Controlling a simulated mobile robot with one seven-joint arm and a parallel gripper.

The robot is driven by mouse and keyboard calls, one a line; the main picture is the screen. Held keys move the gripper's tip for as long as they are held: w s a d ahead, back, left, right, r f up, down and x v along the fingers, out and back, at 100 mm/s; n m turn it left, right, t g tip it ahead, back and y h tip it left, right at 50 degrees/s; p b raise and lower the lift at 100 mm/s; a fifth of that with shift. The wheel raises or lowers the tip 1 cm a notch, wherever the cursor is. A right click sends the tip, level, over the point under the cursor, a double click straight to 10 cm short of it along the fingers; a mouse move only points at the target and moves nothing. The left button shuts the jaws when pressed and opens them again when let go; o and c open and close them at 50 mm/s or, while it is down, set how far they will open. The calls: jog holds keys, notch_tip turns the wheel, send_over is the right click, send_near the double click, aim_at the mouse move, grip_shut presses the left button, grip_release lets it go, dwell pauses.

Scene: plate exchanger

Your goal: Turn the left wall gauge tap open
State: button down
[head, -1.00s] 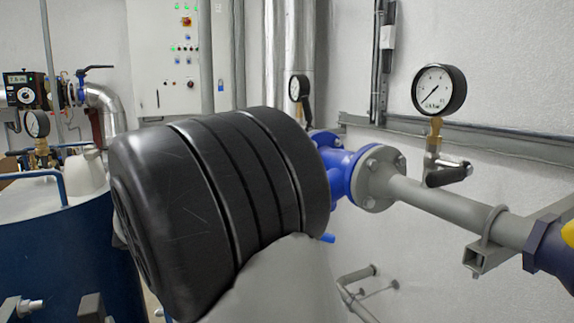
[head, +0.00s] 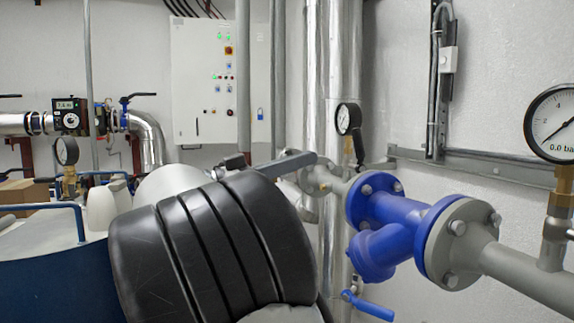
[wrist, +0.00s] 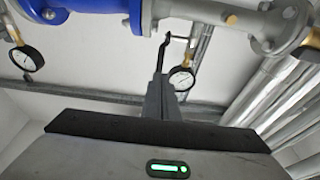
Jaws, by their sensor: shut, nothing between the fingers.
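The left wall gauge (head: 349,118) is a small white dial with a black rim, on a pipe in the middle of the head view. Its tap handle (head: 359,148) shows as a dark bar below the dial. The wrist view is upside down; the gauge (wrist: 181,80) hangs there with its black tap handle (wrist: 163,52) beside the stem. My gripper (head: 314,156) is shut and empty, its long grey fingers pointing at the tap from the left. In the wrist view the fingertips (wrist: 160,78) line up with the handle's end; I cannot tell whether they touch.
A blue flanged fitting (head: 390,230) and grey pipe run right of the gauge. A blue lever (head: 370,306) hangs below. The right gauge (head: 555,125) stands at the right edge. Shiny vertical pipes (head: 343,50) and a control cabinet (head: 205,80) are behind. A blue tank (head: 50,285) is at left.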

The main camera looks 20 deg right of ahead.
aim_at(353, 141)
jog(key=x, duration=0.8)
jog(key=shift+d+r, duration=0.1)
jog(key=shift+d, duration=0.15)
jog(key=shift+d+r+y, duration=0.45)
jog(key=shift+r+y, duration=0.1)
jog(key=shift+y, duration=0.45)
jog(key=shift+d+r+y, duration=0.2)
jog(key=shift+d+y, duration=0.1)
jog(key=shift+y, duration=0.3)
